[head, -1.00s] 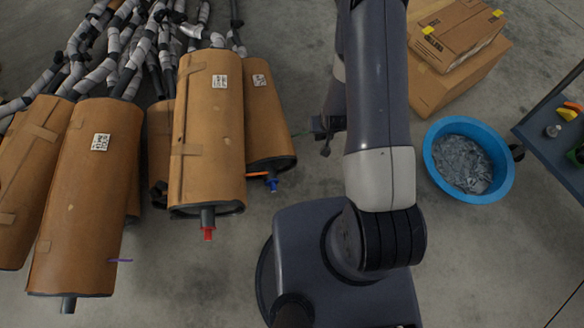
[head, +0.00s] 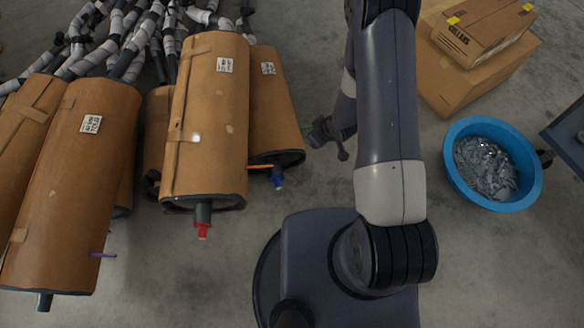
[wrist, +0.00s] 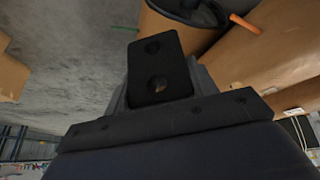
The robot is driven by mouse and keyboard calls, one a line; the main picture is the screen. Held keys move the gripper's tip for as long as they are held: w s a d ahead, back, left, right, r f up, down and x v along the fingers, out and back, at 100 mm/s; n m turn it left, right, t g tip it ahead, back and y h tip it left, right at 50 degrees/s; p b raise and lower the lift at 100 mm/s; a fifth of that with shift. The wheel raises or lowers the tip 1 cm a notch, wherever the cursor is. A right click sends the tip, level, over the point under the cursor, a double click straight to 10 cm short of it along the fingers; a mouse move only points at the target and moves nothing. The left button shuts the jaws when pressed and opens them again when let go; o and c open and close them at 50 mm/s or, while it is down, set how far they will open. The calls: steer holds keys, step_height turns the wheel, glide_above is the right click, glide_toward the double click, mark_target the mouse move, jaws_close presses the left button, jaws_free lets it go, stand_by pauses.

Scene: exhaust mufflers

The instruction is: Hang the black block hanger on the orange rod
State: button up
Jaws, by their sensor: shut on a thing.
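The orange rod (head: 261,166) sticks out near the bottom end of a brown muffler; it also shows at the upper right in the wrist view (wrist: 245,24). The black block hanger (wrist: 160,68), a dark block with two holes, is held in my gripper (wrist: 158,98) in the wrist view. In the head view my gripper (head: 322,133) is partly hidden by my arm, to the right of the orange rod and apart from it. The hanger is too small and dark to make out surely there.
Several brown mufflers (head: 205,110) hang at the left; one bears a purple rod (head: 103,255). A thin green rod (wrist: 125,28) shows in the wrist view. Cardboard boxes (head: 470,60) and a blue tub (head: 462,187) of grey scraps stand at the right. Bare floor lies between.

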mark_target(261, 167)
steer(key=s+a+f+n+g+y+b, duration=0.1)
steer(key=a+f+n+b, duration=0.35)
steer(key=f+b, duration=0.3)
steer(key=s+a+f+n+g+y+b, duration=0.1)
steer(key=s+a+f+n+y+b, duration=0.15)
steer(key=f+n+b, duration=0.5)
steer(key=shift+m+g+h, duration=0.4)
steer(key=shift+m+h, duration=0.05)
steer(key=shift+m, duration=0.35)
steer(key=shift+s+a+f, duration=0.1)
steer(key=shift+a+f, duration=0.35)
steer(key=shift+a, duration=1.6)
steer(key=shift+w+a+f, duration=0.1)
steer(key=shift+a+f, duration=0.35)
steer(key=shift+a, duration=1.6)
steer(key=shift+s+a+f, duration=0.1)
steer(key=shift+a+f, duration=0.35)
steer(key=shift+a, duration=1.6)
steer(key=o, duration=1.1)
steer(key=p+v, duration=0.4)
steer(key=v, duration=0.6)
steer(key=shift+s+d+r, duration=0.1)
steer(key=shift+d+r, duration=0.1)
steer(key=shift+r, duration=0.1)
